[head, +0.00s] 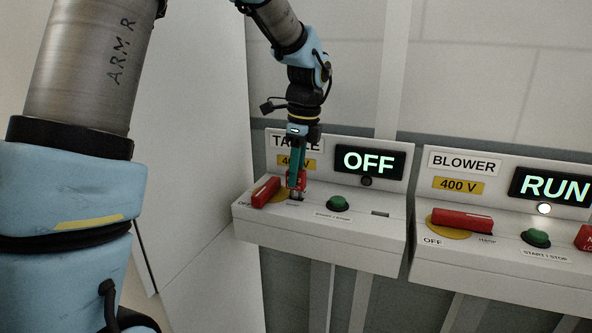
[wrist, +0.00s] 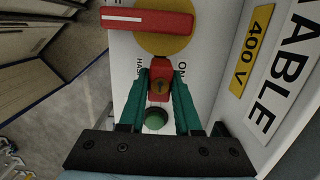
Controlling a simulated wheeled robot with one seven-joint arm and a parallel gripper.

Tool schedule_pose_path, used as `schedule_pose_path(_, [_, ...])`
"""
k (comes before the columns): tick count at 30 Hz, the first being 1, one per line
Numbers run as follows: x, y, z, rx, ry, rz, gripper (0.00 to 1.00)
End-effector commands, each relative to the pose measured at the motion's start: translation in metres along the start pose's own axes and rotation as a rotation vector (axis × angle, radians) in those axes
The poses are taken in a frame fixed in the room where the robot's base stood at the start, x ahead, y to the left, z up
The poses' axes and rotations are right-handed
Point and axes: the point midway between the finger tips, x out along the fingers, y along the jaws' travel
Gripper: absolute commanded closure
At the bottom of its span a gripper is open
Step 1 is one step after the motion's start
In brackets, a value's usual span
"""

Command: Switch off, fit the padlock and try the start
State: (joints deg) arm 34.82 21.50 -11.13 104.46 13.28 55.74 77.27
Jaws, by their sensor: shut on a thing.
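My gripper (head: 297,188) is shut on a red padlock (wrist: 160,82), which sits between its teal fingers in the wrist view. It is over the hasp area of the table switch box (head: 245,222), just right of the red switch handle (head: 265,191). The handle is turned towards the OFF mark, and the display (head: 368,162) reads OFF, with the lamp (head: 366,181) below it dark. The green start/stop button (head: 338,203) is right of my gripper. The fingers partly hide the padlock; I cannot tell whether its shackle is through the hasp.
The blower box (head: 480,255) stands to the right, its display (head: 553,187) reading RUN and its lamp (head: 544,209) lit. Its red handle (head: 462,219) lies over a yellow disc. A red tag-like block (head: 585,237) is at its right edge.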

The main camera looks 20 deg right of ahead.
Motion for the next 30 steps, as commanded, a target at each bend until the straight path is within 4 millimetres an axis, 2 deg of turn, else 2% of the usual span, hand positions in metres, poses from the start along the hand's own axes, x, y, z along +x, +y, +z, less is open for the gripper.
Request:
schedule_pose_path(20, [0.026,0.0,-0.003,0.0,0.0,0.0,1.0])
schedule_pose_path(21, [0.025,0.0,-0.003,0.0,0.0,0.0,0.64])
schedule_pose_path(27, [0.025,0.0,-0.003,0.0,0.0,0.0,0.41])
schedule_pose_path(30, [0.025,0.0,-0.003,0.0,0.0,0.0,0.33])
